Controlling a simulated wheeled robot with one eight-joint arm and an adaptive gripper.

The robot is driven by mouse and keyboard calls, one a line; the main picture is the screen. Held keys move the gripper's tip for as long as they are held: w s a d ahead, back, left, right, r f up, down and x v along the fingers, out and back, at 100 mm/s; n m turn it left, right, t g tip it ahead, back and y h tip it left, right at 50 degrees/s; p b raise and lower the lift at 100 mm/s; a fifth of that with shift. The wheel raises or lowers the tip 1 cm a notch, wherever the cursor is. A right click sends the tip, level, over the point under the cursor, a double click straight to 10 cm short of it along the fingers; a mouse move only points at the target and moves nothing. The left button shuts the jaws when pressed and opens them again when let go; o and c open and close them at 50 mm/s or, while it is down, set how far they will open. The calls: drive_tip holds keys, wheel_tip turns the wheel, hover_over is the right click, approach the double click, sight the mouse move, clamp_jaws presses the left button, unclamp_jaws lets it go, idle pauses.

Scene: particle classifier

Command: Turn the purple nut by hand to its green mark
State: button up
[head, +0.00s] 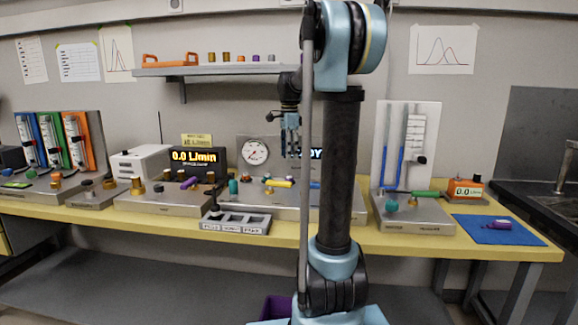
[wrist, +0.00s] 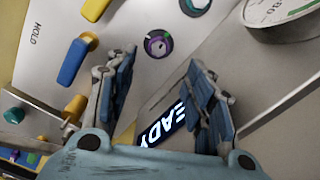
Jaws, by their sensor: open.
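In the wrist view, a round dark fitting with a grey ring, a purple part and a small green patch (wrist: 158,43) lies on the pale panel, just beyond and between my fingertips. It looks like the purple nut, but its exact turn against the green mark is too small to tell. My gripper (wrist: 158,66) is open, with nothing between its fingers, and apart from the fitting. In the head view my gripper (head: 290,152) points down above the bench apparatus, in front of the gauge panel. The nut cannot be made out there.
In the head view, a round gauge (head: 254,151) stands behind, a grey tray (head: 236,222) in front, and a blue mat (head: 511,236) at right.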

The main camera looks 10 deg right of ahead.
drive_tip(key=shift+r, duration=1.35)
wheel_tip(320, 180, up, 5)
drive_tip(key=n, duration=2.2)
hover_over(289, 178)
drive_tip(key=w, duration=0.1)
drive_tip(key=f, duration=1.7)
drive_tip(key=shift+w+d+f, duration=0.1)
drive_tip(key=shift+d+f, duration=0.05)
drive_tip(key=shift+d, duration=0.05)
drive_tip(key=c, duration=1.1)
